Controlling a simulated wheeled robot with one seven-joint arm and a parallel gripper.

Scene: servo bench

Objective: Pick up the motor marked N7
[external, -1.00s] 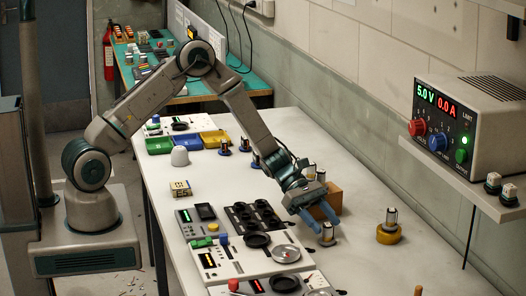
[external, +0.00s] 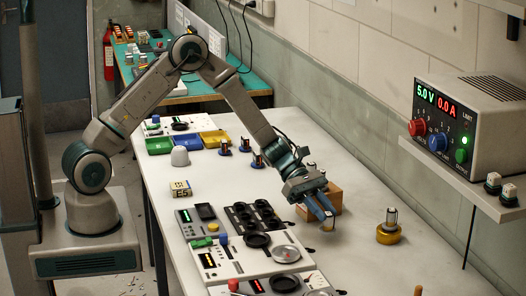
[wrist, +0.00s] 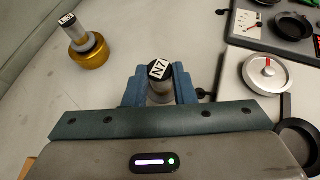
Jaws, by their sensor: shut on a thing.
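The motor marked N7 (wrist: 159,70) shows in the wrist view as a cylinder with a dark top and a white label. It sits between the two blue fingers of my gripper (wrist: 158,90), which is shut on it. In the external view my gripper (external: 325,217) points down over the bench beside the panels; the motor is mostly hidden by the fingers there. Another motor (wrist: 75,34) with a label I cannot read fully stands in a gold round base at upper left; it also shows in the external view (external: 390,217).
Several other motors (external: 225,147) stand farther back. The bench around the gold base is clear.

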